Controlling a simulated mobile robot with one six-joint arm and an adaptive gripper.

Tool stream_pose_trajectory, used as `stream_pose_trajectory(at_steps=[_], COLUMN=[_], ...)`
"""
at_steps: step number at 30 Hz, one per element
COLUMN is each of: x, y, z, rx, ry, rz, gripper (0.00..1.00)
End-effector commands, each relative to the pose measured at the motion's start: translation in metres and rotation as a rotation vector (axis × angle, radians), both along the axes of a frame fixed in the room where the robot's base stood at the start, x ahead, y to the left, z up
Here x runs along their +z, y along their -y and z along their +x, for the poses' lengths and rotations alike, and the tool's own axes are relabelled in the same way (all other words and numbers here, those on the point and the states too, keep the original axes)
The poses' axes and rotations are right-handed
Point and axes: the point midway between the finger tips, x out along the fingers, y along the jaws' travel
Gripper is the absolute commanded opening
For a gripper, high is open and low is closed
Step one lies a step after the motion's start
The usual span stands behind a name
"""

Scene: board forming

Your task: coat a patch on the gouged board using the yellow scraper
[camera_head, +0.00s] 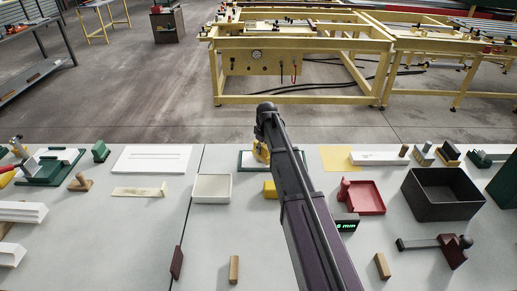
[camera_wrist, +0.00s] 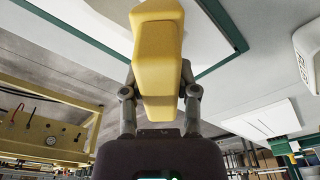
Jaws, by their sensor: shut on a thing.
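My gripper (camera_wrist: 160,108) is shut on the yellow scraper (camera_wrist: 158,35), a block with rounded edges. In the head view a bit of the yellow scraper (camera_head: 260,152) shows beside my arm's dark end. A pale panel with a green border (camera_wrist: 110,12) lies close to the scraper in the wrist view. Its left part (camera_head: 246,160) shows behind my arm in the head view. A white board with slots (camera_head: 151,159) lies further left, also seen in the wrist view (camera_wrist: 262,119). I cannot tell which of these is the gouged board. Contact between scraper and panel is unclear.
A white tray (camera_head: 212,188) and a yellow block (camera_head: 270,189) sit in front of the panel. A red tray (camera_head: 363,198) and a black bin (camera_head: 442,193) stand to the right. A green fixture (camera_head: 50,167) is at far left. The front middle table is mostly clear.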

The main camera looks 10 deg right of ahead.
Motion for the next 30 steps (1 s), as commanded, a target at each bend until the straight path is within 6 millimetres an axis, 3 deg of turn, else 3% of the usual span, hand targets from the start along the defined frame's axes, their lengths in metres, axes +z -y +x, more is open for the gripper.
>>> stream_pose_trajectory(at_steps=[6, 22, 30], x=[0.001, 0.001, 0.0], y=[0.012, 0.016, 0.032], z=[-0.002, -0.002, -0.005], rx=[0.0, 0.0, -0.001], ry=[0.0, 0.001, 0.001], rz=[-0.001, 0.0, 0.001], gripper=[0.01, 0.01, 0.01])
